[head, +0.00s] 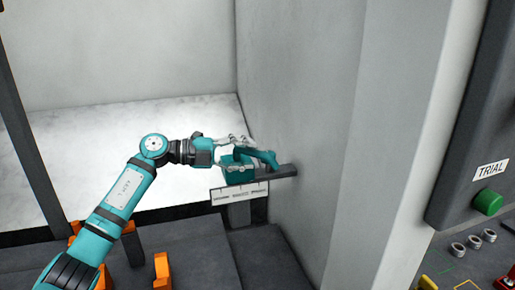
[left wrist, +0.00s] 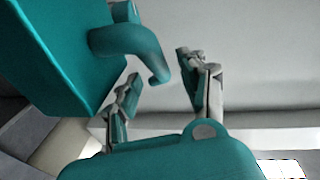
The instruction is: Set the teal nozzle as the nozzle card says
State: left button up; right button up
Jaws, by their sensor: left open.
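The teal nozzle (head: 266,157) is a short curved spout on a teal block (head: 238,174), which sits on a dark bar by the grey wall. A white strip (head: 240,193) with small dark marks is below the block; its marks are too small to read. My left gripper (head: 240,143) is open at the block and nozzle. In the left wrist view, the curved nozzle (left wrist: 135,48) reaches in from the upper left toward the gap between my open fingers (left wrist: 158,69). I cannot tell whether a finger touches it. No readable nozzle card shows. My right gripper is out of view.
The grey wall (head: 300,110) stands close to the right of the nozzle. At the far right, a dark panel bears a "TRIAL" label (head: 490,169) and a green button (head: 487,202). Several metal rings (head: 474,242) lie below it. Orange uprights (head: 162,271) stand at the lower left.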

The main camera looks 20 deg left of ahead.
aim_at(252, 155)
pick_arm(q)
jog(key=shift+p+x, duration=0.35)
jog(key=shift+x, duration=1.4)
jog(key=shift+a, duration=0.1)
jog(key=shift+f, duration=0.1)
grip_shut()
